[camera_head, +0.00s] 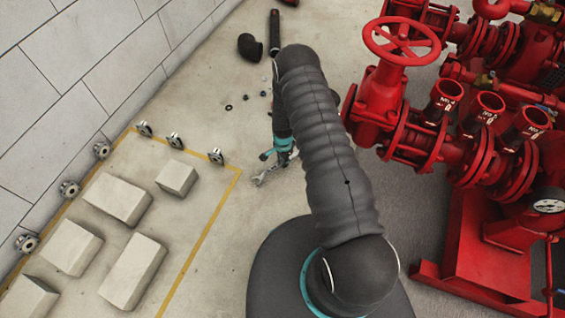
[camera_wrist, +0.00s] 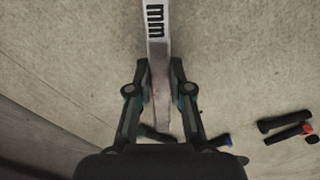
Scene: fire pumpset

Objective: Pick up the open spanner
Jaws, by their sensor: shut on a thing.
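The open spanner (camera_wrist: 157,60) shows in the wrist view as a flat pale metal bar with dark "mm" marking. It runs from the top edge down between the two fingers of my gripper (camera_wrist: 160,92). The fingers are closed on its shaft from both sides. In the head view, the spanner's light metal end (camera_head: 262,178) shows beside my gripper (camera_head: 280,158), left of my arm. My arm hides part of the gripper there. I cannot tell how far the spanner is from the floor.
The red pump and valve assembly (camera_head: 375,100) stands at the right. Pale blocks (camera_head: 118,198) lie inside a yellow floor line (camera_head: 205,246) at the left. Small round fittings (camera_head: 217,156) line its edge. A black elbow pipe (camera_head: 249,46) and small loose parts lie farther back. Dark-handled tools (camera_wrist: 285,120) lie at the wrist view's right.

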